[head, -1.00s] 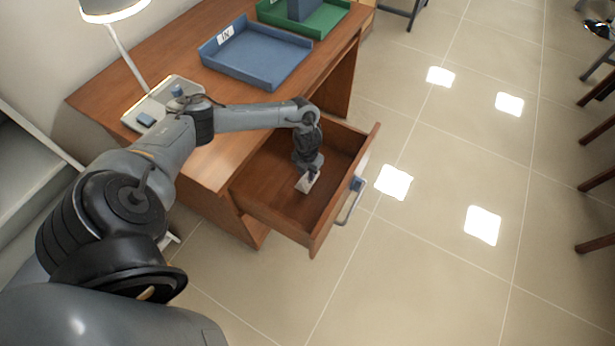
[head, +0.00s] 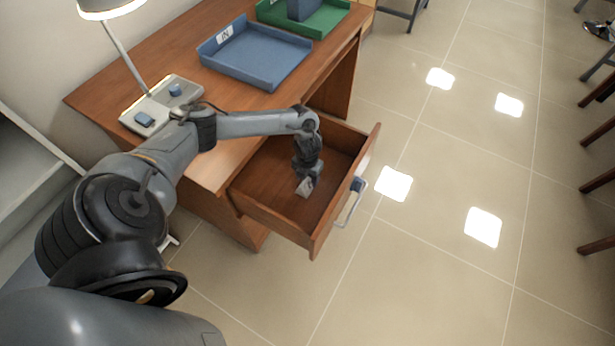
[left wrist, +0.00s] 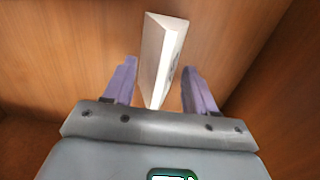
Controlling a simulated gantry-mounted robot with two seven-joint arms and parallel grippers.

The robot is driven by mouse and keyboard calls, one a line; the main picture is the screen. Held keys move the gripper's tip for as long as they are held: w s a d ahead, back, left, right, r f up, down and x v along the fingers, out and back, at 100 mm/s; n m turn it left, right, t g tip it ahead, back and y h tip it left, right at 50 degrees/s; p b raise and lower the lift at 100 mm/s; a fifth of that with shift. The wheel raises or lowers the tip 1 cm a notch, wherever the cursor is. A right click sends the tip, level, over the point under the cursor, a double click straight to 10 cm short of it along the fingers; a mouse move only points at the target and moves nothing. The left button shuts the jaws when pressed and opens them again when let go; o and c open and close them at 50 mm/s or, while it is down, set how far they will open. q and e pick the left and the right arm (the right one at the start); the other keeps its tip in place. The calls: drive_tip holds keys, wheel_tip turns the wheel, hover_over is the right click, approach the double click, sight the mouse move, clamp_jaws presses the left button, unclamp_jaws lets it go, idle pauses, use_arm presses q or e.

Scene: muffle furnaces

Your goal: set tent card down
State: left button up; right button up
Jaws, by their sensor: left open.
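The white tent card (head: 304,188) is inside the open wooden drawer (head: 262,213), at the drawer floor. In the left wrist view the card (left wrist: 162,55) stands between my two fingers, with faint marks on one face. My left gripper (head: 307,177) reaches down into the drawer over the card. In the wrist view its jaws (left wrist: 159,66) are open, with a gap on each side of the card. My right gripper is not in view.
On the desk are a blue IN tray (head: 258,55), a green tray (head: 325,22) and a lamp (head: 120,45).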

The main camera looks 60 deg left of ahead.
use_arm(q)
drive_tip(key=shift+r+p, duration=0.35)
drive_tip(key=shift+r, duration=0.2)
wheel_tip(320, 180, up, 11)
drive_tip(key=p, duration=0.3)
drive_tip(key=shift+p, duration=0.3)
drive_tip(key=shift+r, duration=0.15)
